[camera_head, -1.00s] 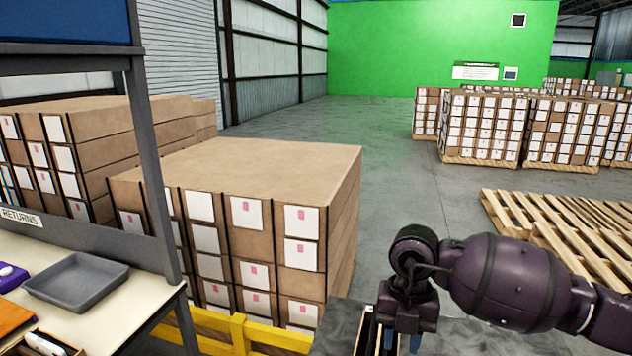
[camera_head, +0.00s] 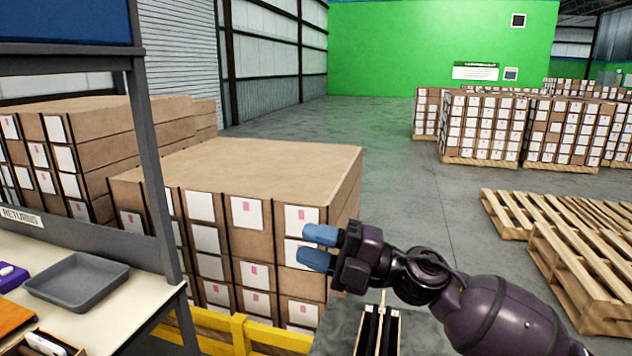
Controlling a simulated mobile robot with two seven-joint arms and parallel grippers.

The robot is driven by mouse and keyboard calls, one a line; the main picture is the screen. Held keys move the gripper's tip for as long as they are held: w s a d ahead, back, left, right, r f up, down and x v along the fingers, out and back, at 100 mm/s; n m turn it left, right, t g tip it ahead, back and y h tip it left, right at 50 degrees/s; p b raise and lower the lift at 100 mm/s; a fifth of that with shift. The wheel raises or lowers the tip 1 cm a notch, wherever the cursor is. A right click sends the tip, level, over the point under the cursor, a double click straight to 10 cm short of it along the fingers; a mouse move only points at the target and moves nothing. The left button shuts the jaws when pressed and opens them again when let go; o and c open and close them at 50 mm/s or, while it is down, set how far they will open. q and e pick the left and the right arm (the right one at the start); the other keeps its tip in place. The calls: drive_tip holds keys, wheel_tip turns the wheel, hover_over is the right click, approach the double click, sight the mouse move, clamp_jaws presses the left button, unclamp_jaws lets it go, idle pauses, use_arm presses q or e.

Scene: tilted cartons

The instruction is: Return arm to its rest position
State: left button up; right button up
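My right arm comes in from the lower right in the head view. Its dark purple gripper (camera_head: 318,247) points left, with two blue fingertips a little apart and nothing visible between them. The gripper is in the air and overlaps the front right part of the big carton stack (camera_head: 250,165) in the picture; I cannot tell its distance from it. My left gripper is not in view.
Below the gripper, a divided box with dark slots (camera_head: 378,332) stands on a dark grey surface (camera_head: 335,325). At left is a bench with a grey tray (camera_head: 78,283). Wooden pallets (camera_head: 580,270) lie at right. A yellow rail (camera_head: 240,338) runs below the cartons.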

drive_tip(key=w+d+f+m+t+h, duration=0.25)
drive_tip(key=d+f+m+t, duration=0.2)
drive_tip(key=m+t, duration=0.3)
drive_tip(key=w+d+f+m+t+h, duration=0.2)
drive_tip(key=d+f+m+t+h, duration=0.15)
drive_tip(key=d+m+t, duration=0.35)
drive_tip(key=s+d+f+m+h, duration=0.2)
drive_tip(key=d+f+m+h, duration=0.4)
drive_tip(key=f+m+h, duration=0.45)
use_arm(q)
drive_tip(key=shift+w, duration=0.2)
use_arm(e)
drive_tip(key=s+d+f+m+g+h, duration=0.2)
drive_tip(key=s+d+f+m+g, duration=0.1)
drive_tip(key=s+f, duration=0.8)
drive_tip(key=s+d+f+m+g+h, duration=0.2)
drive_tip(key=s+d+f, duration=0.5)
drive_tip(key=s+f, duration=0.5)
drive_tip(key=m+g, duration=0.1)
drive_tip(key=m, duration=0.1)
drive_tip(key=shift+s+d+f+m, duration=0.2)
drive_tip(key=shift+d+f+m, duration=0.05)
drive_tip(key=shift+f+m, duration=0.15)
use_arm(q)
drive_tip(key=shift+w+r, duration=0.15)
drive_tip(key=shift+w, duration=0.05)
use_arm(e)
drive_tip(key=shift+w, duration=0.1)
